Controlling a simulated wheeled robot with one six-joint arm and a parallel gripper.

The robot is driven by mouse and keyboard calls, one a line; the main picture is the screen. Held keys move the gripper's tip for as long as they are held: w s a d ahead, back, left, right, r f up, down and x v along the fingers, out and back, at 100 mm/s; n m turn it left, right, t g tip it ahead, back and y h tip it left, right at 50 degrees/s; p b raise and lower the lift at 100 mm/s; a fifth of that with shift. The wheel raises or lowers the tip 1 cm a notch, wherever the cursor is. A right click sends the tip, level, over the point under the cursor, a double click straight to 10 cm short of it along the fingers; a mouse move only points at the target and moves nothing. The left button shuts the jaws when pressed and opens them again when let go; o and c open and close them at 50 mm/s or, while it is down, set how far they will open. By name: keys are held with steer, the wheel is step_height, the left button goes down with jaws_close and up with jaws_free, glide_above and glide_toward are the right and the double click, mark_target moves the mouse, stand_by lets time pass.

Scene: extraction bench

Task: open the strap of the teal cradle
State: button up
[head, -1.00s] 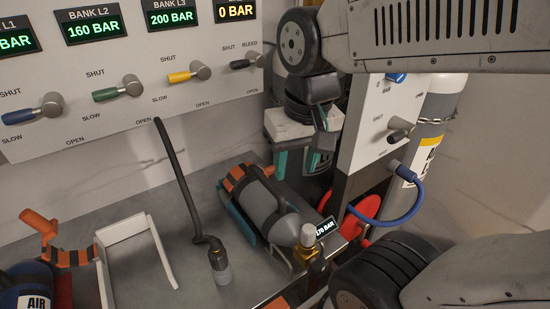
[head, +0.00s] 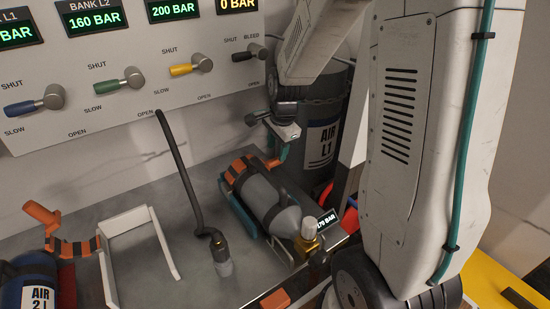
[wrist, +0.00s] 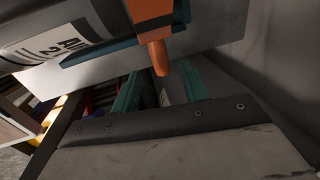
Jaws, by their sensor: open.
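The teal cradle (head: 238,217) lies on the bench and holds a grey cylinder (head: 263,194). Its orange and black strap (head: 237,172) lies across the cylinder near its far end. In the wrist view, the orange strap (wrist: 150,12) hangs at top centre with a rounded orange tab (wrist: 159,57) pointing down. The cradle's teal edge (wrist: 92,52) shows beside it. My gripper (head: 276,150) is open behind the strap end of the cradle. Its teal fingers (wrist: 160,88) show below the tab, apart, with nothing visible held. Whether a finger touches the tab I cannot tell.
A blue cylinder (head: 28,285) at left has a raised orange strap (head: 72,244). A white frame (head: 128,228) and a black hose (head: 180,165) stand between them. A valve panel (head: 130,100) is behind. A dark AIR L1 cylinder (head: 322,105) stands behind my gripper.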

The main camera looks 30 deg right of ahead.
mark_target(275, 159)
steer(key=shift+w+f, duration=0.25)
steer(key=shift+f, duration=0.9)
steer(key=shift+w+f, duration=0.2)
steer(key=shift+f, duration=0.95)
jaws_close()
steer(key=shift+w+a+r, duration=0.1)
